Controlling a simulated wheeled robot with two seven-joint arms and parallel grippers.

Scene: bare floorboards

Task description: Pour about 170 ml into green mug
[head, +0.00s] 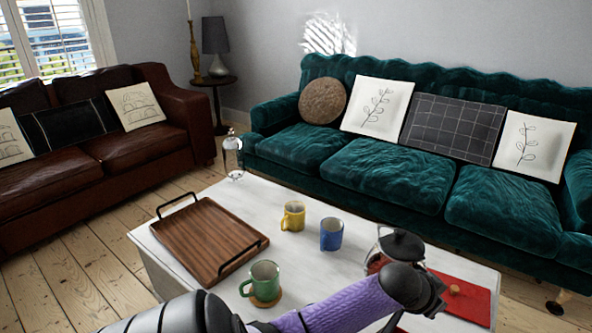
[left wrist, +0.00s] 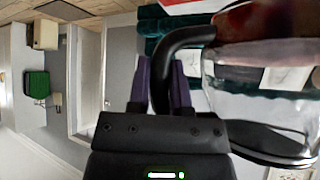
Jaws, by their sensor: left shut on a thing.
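The green mug (head: 264,282) stands upright on a round cork coaster (head: 266,301) at the near side of the white table. I cannot make out any liquid in it. A glass pot (head: 376,261) with a black lid (head: 402,246) and reddish-brown liquid is to the mug's right, partly hidden by my left arm. My left gripper (head: 428,291) is shut on the pot's black handle (left wrist: 186,36); in the left wrist view its purple fingers (left wrist: 160,82) are on either side of it. The pot looks about upright. My right gripper is not in view.
A yellow mug (head: 292,216) and a blue mug (head: 331,234) stand behind the green mug. A wooden tray (head: 208,238) with black handles lies to the left. A red board (head: 470,306) is at the right. A clear glass vessel (head: 233,158) stands at the back left.

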